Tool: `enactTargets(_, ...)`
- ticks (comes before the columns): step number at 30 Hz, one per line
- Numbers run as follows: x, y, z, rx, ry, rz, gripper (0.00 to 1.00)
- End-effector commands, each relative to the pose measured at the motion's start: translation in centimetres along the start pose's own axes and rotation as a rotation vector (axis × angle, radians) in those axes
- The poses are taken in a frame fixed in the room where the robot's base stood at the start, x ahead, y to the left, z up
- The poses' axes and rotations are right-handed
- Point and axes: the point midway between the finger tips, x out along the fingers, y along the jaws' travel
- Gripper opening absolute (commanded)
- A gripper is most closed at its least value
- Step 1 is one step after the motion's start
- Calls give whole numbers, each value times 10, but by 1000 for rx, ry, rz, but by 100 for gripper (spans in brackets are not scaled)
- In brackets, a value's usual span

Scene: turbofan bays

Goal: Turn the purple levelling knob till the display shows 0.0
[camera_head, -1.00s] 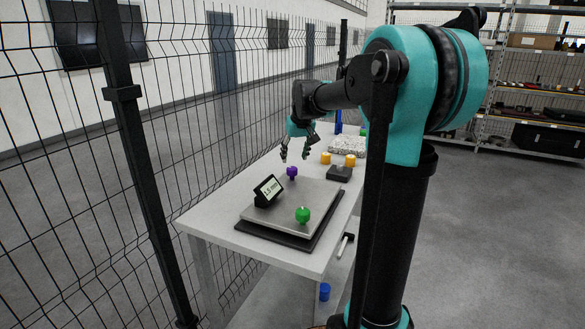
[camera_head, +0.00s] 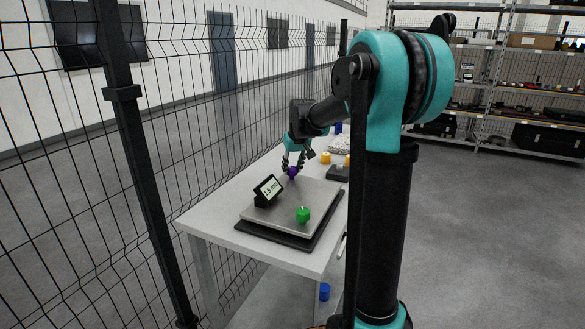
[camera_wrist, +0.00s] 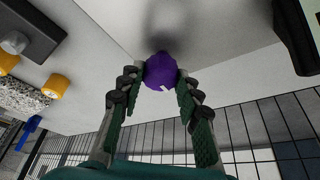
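The purple knob (camera_head: 292,172) is at the far corner of the grey plate (camera_head: 280,229); it also shows in the wrist view (camera_wrist: 161,71). My gripper (camera_head: 293,166) has come down over it, with one finger on each side. In the wrist view my gripper's fingertips (camera_wrist: 160,78) flank the knob closely. The fingers are apart, and I cannot tell whether they touch the knob. The tilted black display (camera_head: 269,190) on the plate's left side appears to read 1.5 mm. A green knob (camera_head: 303,214) stands at the plate's near right.
The plate lies on a dark base on the white table (camera_head: 222,214). A dark block (camera_head: 338,173) and yellow pieces (camera_head: 325,157) are behind it to the right. A wire fence (camera_head: 190,130) runs along the table's left. A blue item (camera_head: 324,291) is below the table.

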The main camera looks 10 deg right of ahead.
Motion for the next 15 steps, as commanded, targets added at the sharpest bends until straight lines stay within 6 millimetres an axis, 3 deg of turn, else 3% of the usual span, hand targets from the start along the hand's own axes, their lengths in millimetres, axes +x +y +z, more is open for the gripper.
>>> enactTargets(1, 0, 0, 0, 0, 0, 0, 23)
enactTargets(6, 0, 0, 0, 0, 0, 0, 5)
enactTargets(15, 0, -1, 0, 38, 0, 15, 5)
